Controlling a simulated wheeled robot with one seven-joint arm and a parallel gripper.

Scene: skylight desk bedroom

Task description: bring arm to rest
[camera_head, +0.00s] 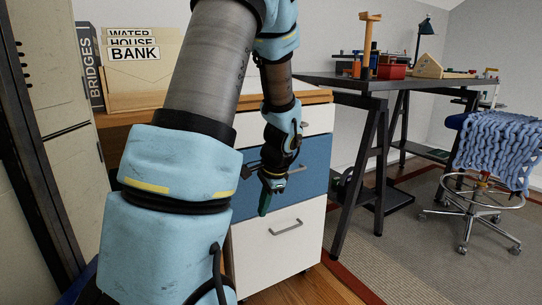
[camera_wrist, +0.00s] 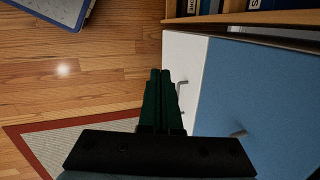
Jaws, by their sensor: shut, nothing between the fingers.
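My arm rises through the middle of the head view and bends back down, partly covering the drawer cabinet. My gripper (camera_head: 265,203) hangs pointing down in front of the cabinet, with green fingers. In the wrist view my gripper (camera_wrist: 160,75) shows its two green fingers together, with nothing between them. The cabinet (camera_head: 262,254) has white and blue drawer fronts with metal handles. It also shows in the wrist view (camera_wrist: 255,95), right of the fingers. I cannot tell whether the fingers touch it.
A dark desk (camera_head: 330,80) with tools and a red box (camera_head: 391,72) stands right of the cabinet. A wheeled stool with a blue knitted cover (camera_head: 497,140) stands further right. Folders (camera_head: 145,80) stand behind my arm.

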